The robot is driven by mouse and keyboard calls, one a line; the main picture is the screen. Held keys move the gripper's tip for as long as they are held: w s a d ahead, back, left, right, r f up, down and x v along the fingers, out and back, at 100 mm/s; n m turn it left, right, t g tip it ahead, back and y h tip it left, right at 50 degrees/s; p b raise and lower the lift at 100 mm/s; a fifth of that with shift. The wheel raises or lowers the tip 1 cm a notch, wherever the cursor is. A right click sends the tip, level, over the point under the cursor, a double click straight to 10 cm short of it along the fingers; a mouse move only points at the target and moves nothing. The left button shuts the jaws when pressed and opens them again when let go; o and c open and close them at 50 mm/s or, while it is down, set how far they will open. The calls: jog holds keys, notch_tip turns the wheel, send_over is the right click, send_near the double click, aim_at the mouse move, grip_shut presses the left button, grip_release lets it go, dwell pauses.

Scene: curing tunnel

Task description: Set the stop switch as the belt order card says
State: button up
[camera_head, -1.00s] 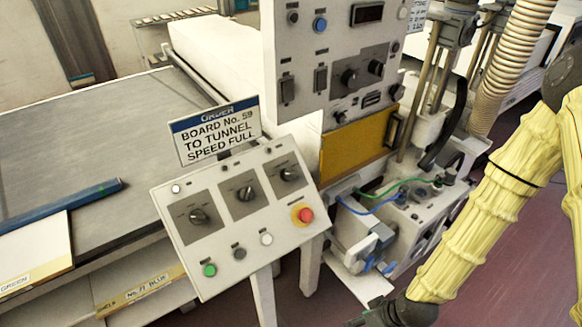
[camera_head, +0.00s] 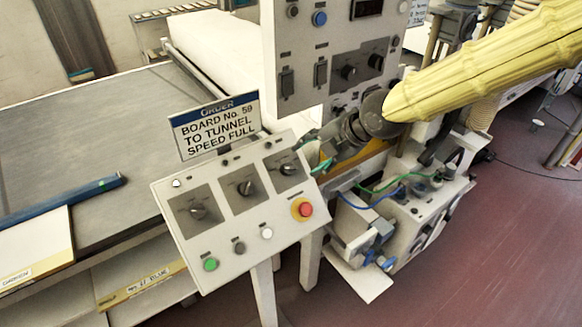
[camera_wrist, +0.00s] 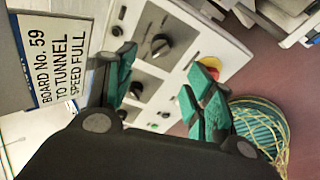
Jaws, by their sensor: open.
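The order card (camera_head: 215,127) stands behind the sloped control panel (camera_head: 185,253) and reads "BOARD No. 59 TO TUNNEL SPEED FULL"; it also shows in the wrist view (camera_wrist: 62,65). The panel has a left rotary knob (camera_head: 198,211), a middle rotary knob (camera_head: 246,188) and a right rotary knob (camera_head: 288,169). Their small labels are too small to read, so I cannot tell which is the stop switch. My gripper (camera_head: 313,153) is open and empty, near the panel's upper right corner. In the wrist view its teal fingers (camera_wrist: 160,82) spread over the panel, apart from the knobs.
A red button on a yellow ring (camera_head: 304,209) sits at the panel's right; green (camera_head: 210,264), grey and white buttons line its lower edge. A tall switch panel (camera_head: 300,90) rises behind. The grey belt (camera_head: 70,150) lies left. A machine with hoses (camera_head: 400,215) stands right.

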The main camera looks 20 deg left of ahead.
aim_at(291, 168)
jog(key=shift+p+x, duration=1.75)
jog(key=shift+x, duration=3.6)
jog(key=c, duration=1)
